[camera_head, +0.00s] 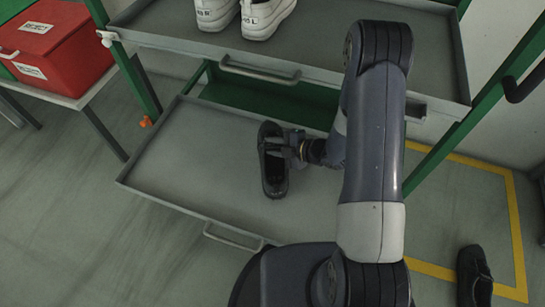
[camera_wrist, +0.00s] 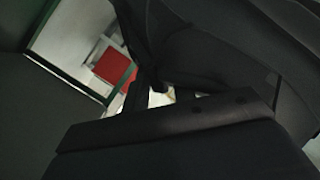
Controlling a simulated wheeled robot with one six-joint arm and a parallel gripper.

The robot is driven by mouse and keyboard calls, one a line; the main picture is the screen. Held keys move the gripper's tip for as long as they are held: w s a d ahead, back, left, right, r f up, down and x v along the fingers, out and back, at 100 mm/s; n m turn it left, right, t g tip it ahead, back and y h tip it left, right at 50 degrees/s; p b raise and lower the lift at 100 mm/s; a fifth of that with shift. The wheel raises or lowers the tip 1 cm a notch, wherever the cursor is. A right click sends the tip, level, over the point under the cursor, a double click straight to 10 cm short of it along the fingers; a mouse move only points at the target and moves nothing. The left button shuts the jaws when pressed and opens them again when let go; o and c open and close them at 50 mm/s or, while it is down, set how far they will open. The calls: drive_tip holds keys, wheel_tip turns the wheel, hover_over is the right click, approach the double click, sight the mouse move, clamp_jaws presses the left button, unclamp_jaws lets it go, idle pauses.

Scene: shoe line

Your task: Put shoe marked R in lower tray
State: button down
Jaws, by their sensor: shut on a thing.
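A black shoe (camera_head: 273,165) is at the lower tray (camera_head: 190,160), a grey pulled-out drawer, in the head view. My gripper (camera_head: 291,150) is shut on the shoe's edge from the right side. The shoe lies lengthwise over the middle of the tray; I cannot tell whether its sole touches the tray floor. Its R mark does not show. In the wrist view, dark surfaces close to the camera fill most of the picture, and the shoe cannot be told clearly from the gripper.
A red box (camera_head: 55,45) stands on a side table at the left. Another black shoe (camera_head: 474,278) lies on the floor at the lower right, by the yellow line. The tray's left half is bare.

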sight(274, 161)
drive_tip(key=shift+f+b, duration=0.65)
drive_tip(key=shift+f, duration=1.3)
drive_tip(key=shift+f, duration=0.1)
drive_tip(key=c, duration=1.1)
unclamp_jaws()
drive_tip(key=shift+c, duration=0.2)
